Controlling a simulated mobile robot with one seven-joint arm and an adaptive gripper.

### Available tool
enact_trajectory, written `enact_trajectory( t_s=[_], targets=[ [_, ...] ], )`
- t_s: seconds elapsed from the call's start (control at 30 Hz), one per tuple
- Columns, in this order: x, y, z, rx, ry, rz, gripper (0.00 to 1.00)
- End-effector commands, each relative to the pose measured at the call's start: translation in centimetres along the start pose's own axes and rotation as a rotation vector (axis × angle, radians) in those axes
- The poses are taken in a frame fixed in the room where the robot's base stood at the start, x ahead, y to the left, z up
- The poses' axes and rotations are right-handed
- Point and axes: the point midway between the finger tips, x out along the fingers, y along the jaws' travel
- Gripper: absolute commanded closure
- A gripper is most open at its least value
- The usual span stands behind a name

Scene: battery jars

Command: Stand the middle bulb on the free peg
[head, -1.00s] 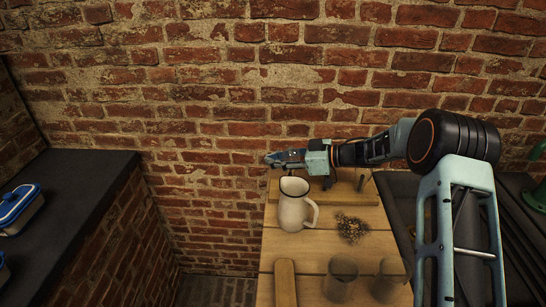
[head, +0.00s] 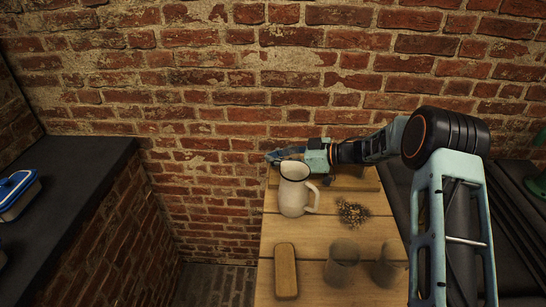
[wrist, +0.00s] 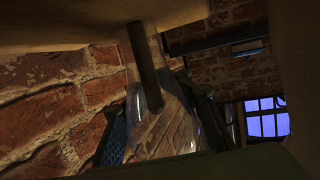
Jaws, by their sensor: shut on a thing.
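My gripper (head: 274,156) is low over the left part of a long wooden peg board (head: 352,184) at the back of the table, behind the white jug. In the wrist view a clear glass bulb (wrist: 160,132) is between my two dark fingers, and my gripper (wrist: 160,135) is shut on it. A dark round peg (wrist: 143,68) stands out from the wood and overlaps the bulb in that view. I cannot tell whether the peg is inside the bulb or in front of it. In the head view the bulb is too small to make out.
The white jug (head: 293,193) stands close in front of my gripper. A pile of small bits (head: 352,212), a wooden block (head: 286,270) and two jars (head: 341,262) (head: 388,266) are on the table (head: 310,238). A brick wall (head: 220,100) rises behind.

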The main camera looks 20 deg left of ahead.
Motion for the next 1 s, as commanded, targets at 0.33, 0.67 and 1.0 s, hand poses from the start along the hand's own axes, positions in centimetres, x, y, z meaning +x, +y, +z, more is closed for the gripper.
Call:
enact_trajectory(
  t_s=[0.33,0.67,1.0],
  targets=[
    [0.0,0.0,0.0,0.000,0.000,0.000,0.65],
    [0.0,0.0,0.0,0.000,0.000,0.000,0.48],
    [-3.0,0.1,0.0,0.000,-0.001,0.002,0.48]
  ],
)
